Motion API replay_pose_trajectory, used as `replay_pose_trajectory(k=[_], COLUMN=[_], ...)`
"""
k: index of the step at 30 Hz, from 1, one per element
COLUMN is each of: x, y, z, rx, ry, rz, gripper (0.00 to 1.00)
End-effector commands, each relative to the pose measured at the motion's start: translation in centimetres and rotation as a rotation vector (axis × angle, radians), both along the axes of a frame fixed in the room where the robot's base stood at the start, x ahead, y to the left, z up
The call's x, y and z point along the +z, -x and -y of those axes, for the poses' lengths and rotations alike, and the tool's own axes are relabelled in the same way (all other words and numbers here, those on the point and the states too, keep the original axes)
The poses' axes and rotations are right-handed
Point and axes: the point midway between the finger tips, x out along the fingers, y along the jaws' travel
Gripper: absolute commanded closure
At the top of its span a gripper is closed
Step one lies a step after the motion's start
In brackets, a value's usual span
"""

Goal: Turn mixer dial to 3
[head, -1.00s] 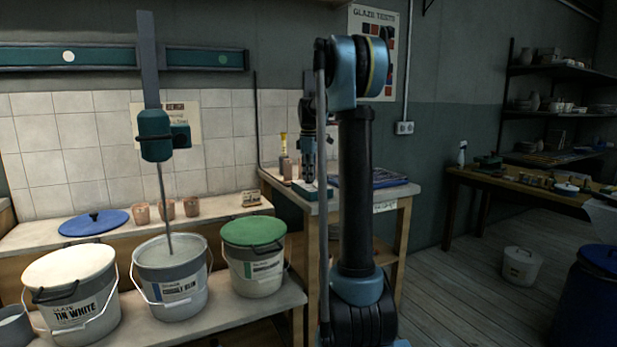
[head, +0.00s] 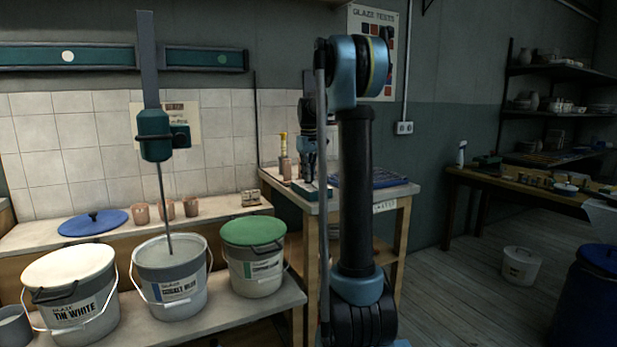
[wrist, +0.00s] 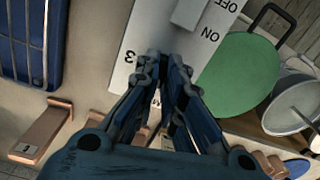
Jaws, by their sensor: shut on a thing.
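The mixer's control panel is a pale plate (wrist: 222,50) in the wrist view, printed with "ON", "OFF" and a "3", with a grey rocker switch (wrist: 188,12) on it. My gripper (wrist: 163,64) points down onto the plate beside the "3", its fingers close together on the dial. The fingers hide the dial, so its pointer and setting cannot be read. In the head view my gripper (head: 309,178) is low over the corner bench. The mixer (head: 154,135) hangs on the left with its shaft in the middle bucket (head: 170,290).
A green-lidded bucket (head: 254,270) and a tin white bucket (head: 70,300) stand either side of the middle one. A blue tray (head: 370,177) lies right of my gripper. A yellow-topped bottle (head: 284,155) stands close behind it. Small cups (head: 165,210) line the left bench.

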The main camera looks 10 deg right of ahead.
Motion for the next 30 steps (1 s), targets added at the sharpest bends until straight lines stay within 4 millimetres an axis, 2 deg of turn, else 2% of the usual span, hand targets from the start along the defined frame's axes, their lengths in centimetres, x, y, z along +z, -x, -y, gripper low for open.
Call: replay_pose_trajectory(k=[21, 30], x=[0.02, 0.0], y=[-0.2, -0.18], z=[0.03, -0.05], rx=[-0.675, -0.896], ry=[0.001, 0.001], rz=[0.006, 0.005], gripper=[1.0, 1.0])
